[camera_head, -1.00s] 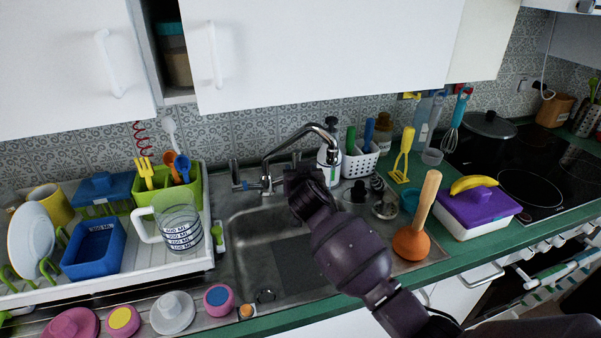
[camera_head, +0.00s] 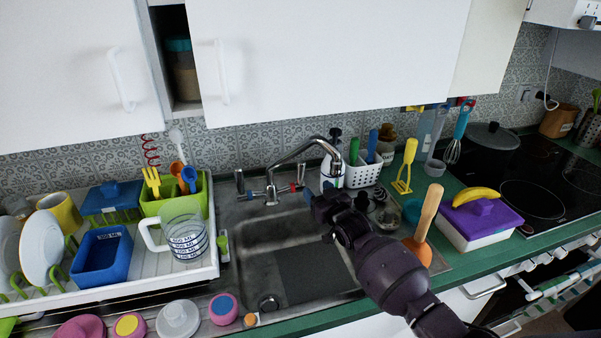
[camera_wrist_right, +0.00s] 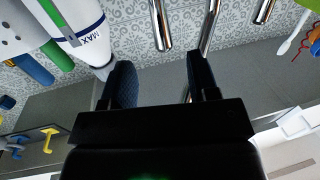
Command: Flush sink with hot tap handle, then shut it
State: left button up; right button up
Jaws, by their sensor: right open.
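The chrome tap (camera_head: 300,147) stands behind the sink (camera_head: 245,262), its spout arching to the right. The right handle (camera_head: 300,174) is upright beside a red mark; the left handle (camera_head: 239,183) is near a blue mark. No water stream shows under the spout. My right gripper (camera_head: 318,203) is over the sink's right back part, in front of and below the spout end. In the right wrist view my gripper (camera_wrist_right: 161,78) is open and empty. Chrome tap bars (camera_wrist_right: 160,24) show beyond its fingers, with no contact visible. My left gripper is out of view.
A white bottle (camera_head: 331,174) and a utensil basket (camera_head: 362,175) stand close right of the tap. A plunger (camera_head: 428,215) and a purple-lidded box (camera_head: 482,218) are on the right counter. A dish rack (camera_head: 170,262) with a measuring jug (camera_head: 183,238) fills the left side.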

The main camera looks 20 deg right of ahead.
aim_at(303, 174)
jog(key=shift+w+a+b, duration=0.2)
jog(key=shift+w+a, duration=0.15)
jog(key=shift+w, duration=1.4)
jog(key=shift+w+a+b, duration=0.25)
jog(key=shift+w+a, duration=0.1)
jog(key=shift+w, duration=1.4)
jog(key=shift+w+a+b, duration=0.2)
jog(key=shift+w+a, duration=0.15)
jog(key=shift+w, duration=1.4)
